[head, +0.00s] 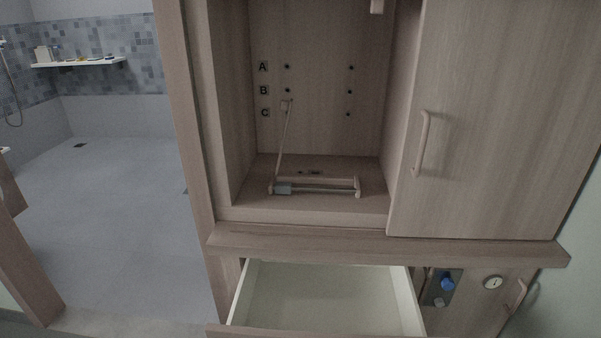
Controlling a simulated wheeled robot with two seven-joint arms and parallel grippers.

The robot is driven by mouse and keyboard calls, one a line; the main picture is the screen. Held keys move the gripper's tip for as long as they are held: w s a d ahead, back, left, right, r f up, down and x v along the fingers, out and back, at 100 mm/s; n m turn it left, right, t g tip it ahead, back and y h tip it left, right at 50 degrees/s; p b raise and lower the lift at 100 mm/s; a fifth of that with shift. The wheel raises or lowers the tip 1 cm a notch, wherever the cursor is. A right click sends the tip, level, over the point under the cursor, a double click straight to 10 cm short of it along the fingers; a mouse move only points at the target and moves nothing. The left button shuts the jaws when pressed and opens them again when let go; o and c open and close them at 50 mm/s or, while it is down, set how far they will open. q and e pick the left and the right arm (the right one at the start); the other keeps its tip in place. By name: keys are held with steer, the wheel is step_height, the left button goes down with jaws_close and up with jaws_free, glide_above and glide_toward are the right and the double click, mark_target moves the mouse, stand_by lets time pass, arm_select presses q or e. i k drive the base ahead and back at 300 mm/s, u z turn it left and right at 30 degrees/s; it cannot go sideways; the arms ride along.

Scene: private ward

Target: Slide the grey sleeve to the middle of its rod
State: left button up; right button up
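The grey sleeve (283,188) sits at the left end of its thin horizontal rod (325,190). The rod runs between two small end posts on the floor of the open cabinet compartment. The right end post (358,187) stands well apart from the sleeve. Neither of my grippers shows in the head view.
A slanted wooden stick (284,140) rises behind the sleeve toward a small block by label C. The compartment's back wall (320,75) has holes and letters A, B, C. A closed door (500,120) stands right. An open, empty drawer (325,300) juts out below.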

mark_target(280, 187)
steer(key=u, duration=2.8)
steer(key=i, duration=1.4)
steer(key=z, duration=2.6)
